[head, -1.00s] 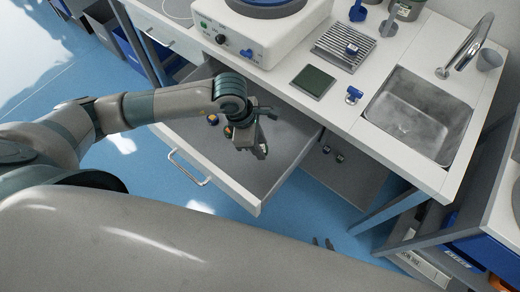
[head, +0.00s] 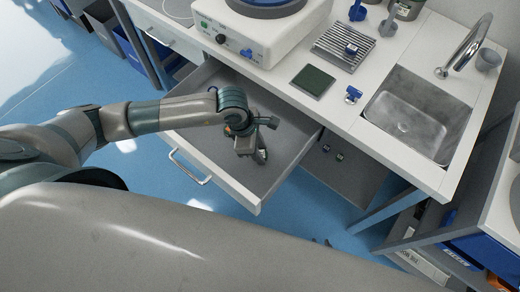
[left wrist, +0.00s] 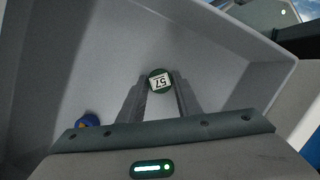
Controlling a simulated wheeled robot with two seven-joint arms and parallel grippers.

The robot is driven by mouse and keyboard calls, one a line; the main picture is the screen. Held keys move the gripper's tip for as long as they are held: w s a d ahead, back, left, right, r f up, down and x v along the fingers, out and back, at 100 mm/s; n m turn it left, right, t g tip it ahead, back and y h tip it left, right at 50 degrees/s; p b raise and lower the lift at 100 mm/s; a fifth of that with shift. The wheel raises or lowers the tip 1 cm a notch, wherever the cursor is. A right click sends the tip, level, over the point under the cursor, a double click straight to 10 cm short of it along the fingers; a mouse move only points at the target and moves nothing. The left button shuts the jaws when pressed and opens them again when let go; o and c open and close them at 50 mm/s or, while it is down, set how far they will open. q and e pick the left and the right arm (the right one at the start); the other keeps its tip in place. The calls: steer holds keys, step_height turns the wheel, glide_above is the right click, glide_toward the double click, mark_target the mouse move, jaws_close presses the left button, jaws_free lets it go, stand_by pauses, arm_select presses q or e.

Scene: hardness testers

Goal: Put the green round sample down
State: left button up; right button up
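The green round sample (left wrist: 158,82), with a white label reading 57, sits between the two fingertips of my left gripper (left wrist: 160,88) in the left wrist view. The fingers touch it from both sides. In the head view my left gripper (head: 254,153) points down inside the open drawer (head: 215,164), and the sample is hidden there. I cannot tell whether the sample touches the drawer floor.
A blue round object (left wrist: 88,121) lies in the drawer beside the left gripper. A white machine (head: 245,38), a dark green square plate (head: 313,80), a slotted rack (head: 342,46) and a sink (head: 416,117) are on the bench. The drawer's right part is clear.

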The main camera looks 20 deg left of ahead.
arm_select(q)
steer(key=o, duration=0.3)
arm_select(e)
steer(key=shift+w+d+r, duration=0.1)
steer(key=shift+w+r, duration=0.05)
arm_select(q)
steer(key=shift+r, duration=0.2)
steer(key=shift+a+r, duration=0.1)
steer(key=shift+r, duration=0.1)
steer(key=v, duration=0.3)
steer(key=shift+r+b, duration=0.2)
steer(key=shift+b, duration=0.15)
steer(key=b+v, duration=0.1)
steer(key=v, duration=0.7)
arm_select(e)
steer(key=shift+d+f+g, duration=0.35)
steer(key=shift+f+g, duration=0.15)
steer(key=shift+f, duration=0.1)
